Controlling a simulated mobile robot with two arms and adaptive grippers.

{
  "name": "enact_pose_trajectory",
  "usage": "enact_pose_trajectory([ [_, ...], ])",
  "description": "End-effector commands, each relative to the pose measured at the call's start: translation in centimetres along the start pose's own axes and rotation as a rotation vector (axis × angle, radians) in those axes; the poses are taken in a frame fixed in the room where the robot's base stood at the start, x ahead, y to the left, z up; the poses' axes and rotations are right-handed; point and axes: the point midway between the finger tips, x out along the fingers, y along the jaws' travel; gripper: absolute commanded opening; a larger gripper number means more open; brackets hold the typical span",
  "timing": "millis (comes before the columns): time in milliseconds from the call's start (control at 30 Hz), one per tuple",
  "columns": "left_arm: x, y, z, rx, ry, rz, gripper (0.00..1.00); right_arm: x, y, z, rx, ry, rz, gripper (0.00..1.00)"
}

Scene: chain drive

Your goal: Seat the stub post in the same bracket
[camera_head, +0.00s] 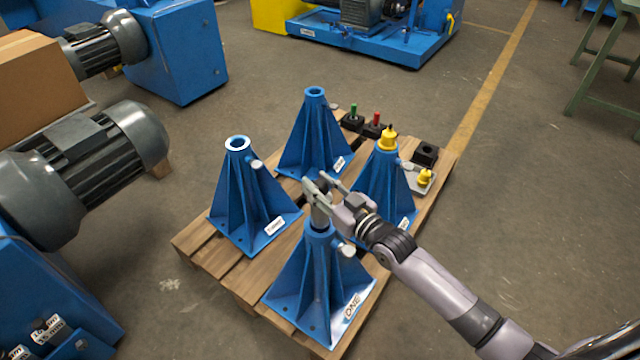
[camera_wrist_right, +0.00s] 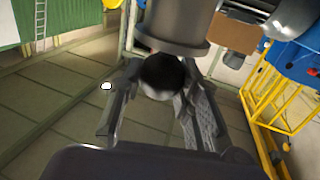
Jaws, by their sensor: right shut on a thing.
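My right gripper (camera_head: 318,184) is over the front blue bracket (camera_head: 318,290), whose label reads ONE. It is shut on the stub post (camera_head: 320,216), a grey cylinder that stands upright in line with the bracket's top collar. The post's lower end meets the collar; I cannot tell how deep it sits. In the right wrist view, a grey cylinder (camera_wrist_right: 180,28) with a dark round end shows beyond the fingers (camera_wrist_right: 158,112). A light grey side knob (camera_head: 346,250) sticks out below the collar. My left gripper is not in view.
Blue brackets stand at left (camera_head: 247,205), back (camera_head: 314,135) and right (camera_head: 375,185) on a wooden pallet (camera_head: 225,268). The right one has a yellow cap (camera_head: 388,141). Green (camera_head: 353,112) and red (camera_head: 376,120) pins and a black block (camera_head: 426,153) stand behind. Motors crowd the left.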

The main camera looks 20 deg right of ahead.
Motion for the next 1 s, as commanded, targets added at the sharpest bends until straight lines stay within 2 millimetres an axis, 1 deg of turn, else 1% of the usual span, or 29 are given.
enact_pose_trajectory([
  [33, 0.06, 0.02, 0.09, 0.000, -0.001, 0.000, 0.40, 0.11, 0.05, -0.70, -0.002, 0.015, 0.000, 0.00],
  [167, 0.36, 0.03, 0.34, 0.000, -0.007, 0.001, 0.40, 0.11, 0.05, -0.69, -0.002, 0.015, 0.000, 0.00],
  [300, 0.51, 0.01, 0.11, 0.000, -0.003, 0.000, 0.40, 0.11, 0.05, -0.67, -0.002, 0.015, 0.000, 0.00],
  [500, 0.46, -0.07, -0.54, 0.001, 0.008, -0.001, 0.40, 0.11, 0.05, -0.68, -0.001, 0.015, 0.000, 0.00],
  [1000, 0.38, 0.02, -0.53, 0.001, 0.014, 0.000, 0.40, 0.11, 0.05, -0.71, -0.001, 0.015, 0.000, 0.00],
])
